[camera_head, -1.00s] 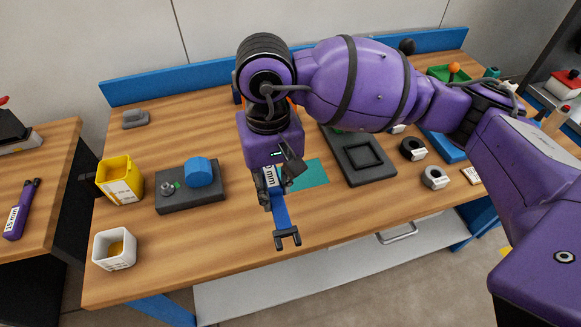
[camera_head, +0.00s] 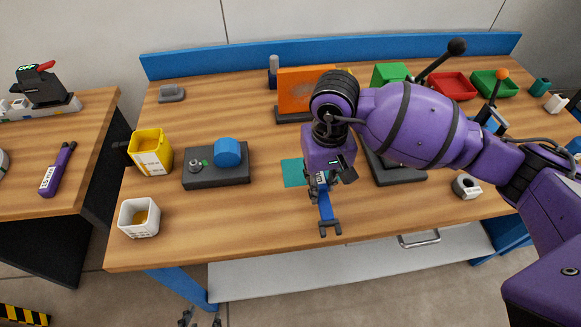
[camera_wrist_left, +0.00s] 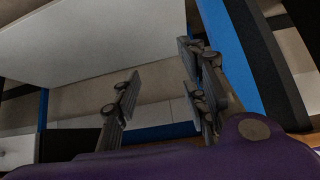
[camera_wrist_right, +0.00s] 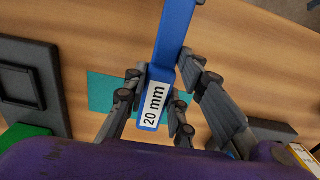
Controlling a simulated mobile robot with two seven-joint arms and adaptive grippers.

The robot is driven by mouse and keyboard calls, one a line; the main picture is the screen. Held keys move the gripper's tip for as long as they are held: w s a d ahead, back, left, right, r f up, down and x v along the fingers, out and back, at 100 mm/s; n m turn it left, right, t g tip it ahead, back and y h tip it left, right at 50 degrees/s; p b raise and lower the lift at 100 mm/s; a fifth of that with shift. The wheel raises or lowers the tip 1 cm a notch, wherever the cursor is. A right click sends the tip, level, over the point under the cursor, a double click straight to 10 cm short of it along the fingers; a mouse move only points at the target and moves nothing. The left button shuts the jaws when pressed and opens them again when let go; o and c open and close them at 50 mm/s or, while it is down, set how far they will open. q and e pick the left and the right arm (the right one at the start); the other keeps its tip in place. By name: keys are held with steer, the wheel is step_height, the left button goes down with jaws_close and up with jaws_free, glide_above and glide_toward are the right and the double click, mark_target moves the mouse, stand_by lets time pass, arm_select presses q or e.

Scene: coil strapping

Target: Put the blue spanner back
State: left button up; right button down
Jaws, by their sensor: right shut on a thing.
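The blue spanner (camera_head: 326,209) is held by my right gripper (camera_head: 322,180) above the front middle of the wooden workbench (camera_head: 250,225). Its open jaw points towards the bench's front edge. In the right wrist view the fingers (camera_wrist_right: 158,100) are closed on the spanner's handle (camera_wrist_right: 174,35), with a white "20 mm" label between them. A teal patch (camera_head: 292,173) lies on the bench just left of the gripper; it also shows beneath it in the right wrist view (camera_wrist_right: 101,92). My left gripper (camera_wrist_left: 160,95) is open and empty, below bench height near a blue bench leg.
A dark fixture (camera_head: 400,176) is right of the gripper, partly hidden by my arm.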

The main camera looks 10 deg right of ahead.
mark_target(324, 191)
steer(key=shift+w+d+f, duration=0.15)
steer(key=shift+d+f, duration=0.15)
steer(key=shift+f, duration=0.15)
steer(key=f, duration=0.3)
steer(key=shift+d+f, duration=0.2)
arm_select(q)
steer(key=shift+a+r, duration=0.15)
steer(key=shift+r, duration=0.05)
arm_select(e)
steer(key=shift+w, duration=0.1)
steer(key=shift+f, duration=0.2)
steer(key=c, duration=1.9)
jaws_free()
steer(key=shift+f, duration=0.15)
steer(key=o, duration=0.4)
arm_select(q)
steer(key=shift+w+d+r, duration=0.1)
steer(key=shift+w+d, duration=0.1)
steer(key=shift+w, duration=0.25)
arm_select(e)
steer(key=shift+o, duration=0.2)
